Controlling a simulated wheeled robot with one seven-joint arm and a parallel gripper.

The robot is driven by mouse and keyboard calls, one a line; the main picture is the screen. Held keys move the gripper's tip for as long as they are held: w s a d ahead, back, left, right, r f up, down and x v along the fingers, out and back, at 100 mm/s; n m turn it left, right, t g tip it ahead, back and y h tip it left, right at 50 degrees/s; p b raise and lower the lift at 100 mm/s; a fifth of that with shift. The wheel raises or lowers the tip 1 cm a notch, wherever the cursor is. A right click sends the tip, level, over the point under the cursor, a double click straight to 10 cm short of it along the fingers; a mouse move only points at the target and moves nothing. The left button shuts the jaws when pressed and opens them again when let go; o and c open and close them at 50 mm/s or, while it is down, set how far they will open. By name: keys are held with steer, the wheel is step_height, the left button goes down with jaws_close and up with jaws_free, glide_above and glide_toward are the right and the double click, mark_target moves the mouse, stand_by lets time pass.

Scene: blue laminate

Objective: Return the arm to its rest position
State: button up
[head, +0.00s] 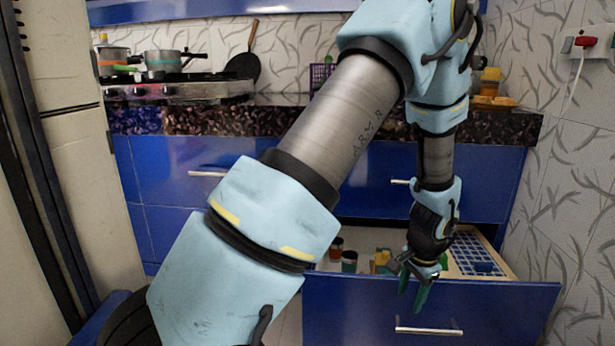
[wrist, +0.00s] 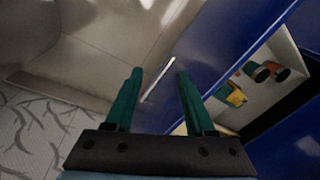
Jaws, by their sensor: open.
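My arm reaches across the middle of the head view and bends down at the right. My gripper (head: 418,294) hangs in front of the open blue drawer (head: 430,312), near its front panel. In the wrist view the two green fingers of my gripper (wrist: 158,85) are spread apart with nothing between them. The drawer's silver handle (wrist: 158,80) shows beyond the fingers, and I cannot tell how far apart they are.
The open drawer holds jars (head: 349,261), a yellow item (head: 382,260) and a blue gridded piece (head: 478,262). Above are a dark speckled counter (head: 190,121), a stove with pots (head: 165,62) and closed blue drawers (head: 200,155). A pale cabinet (head: 62,60) stands at left.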

steer(key=w+a+r+n, duration=0.2)
steer(key=a+r+n, duration=0.5)
steer(key=a, duration=0.8)
steer(key=s+a+r+n+p, duration=0.1)
steer(key=s+a+r+n, duration=0.25)
steer(key=a, duration=0.45)
steer(key=s+a+r+n, duration=0.25)
steer(key=a+r, duration=0.25)
steer(key=a, duration=0.3)
step_height(320, 180, up, 28)
steer(key=p, duration=2.7)
steer(key=shift+s+d+m+p, duration=0.2)
steer(key=shift+d+m+p, duration=0.1)
steer(key=shift+d, duration=0.05)
